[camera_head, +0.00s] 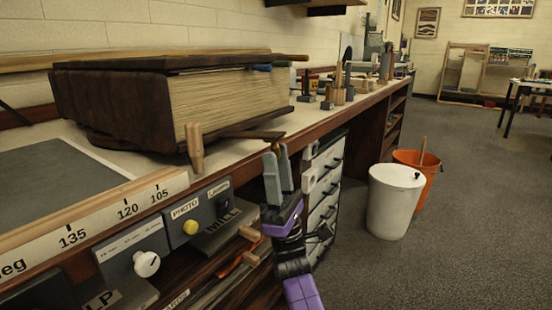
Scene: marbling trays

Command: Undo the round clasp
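A very thick book (228,96) with dark wooden covers lies on the bench, its pale page edges facing right. I cannot clearly make out a round clasp on it. A light wooden peg-like piece (195,147) stands at its near lower corner. A dark flat piece (255,134) sticks out to the right from beneath the book. Blue and green ends (272,66) show under the top cover's far right edge. My gripper (277,154) points upward in front of the bench edge, right of the book. Its two grey fingers look apart, with nothing visibly held.
Small tools (340,90) stand farther along the bench. A white bin (394,200) and an orange bucket (420,168) stand on the floor. The carpet to the right is clear.

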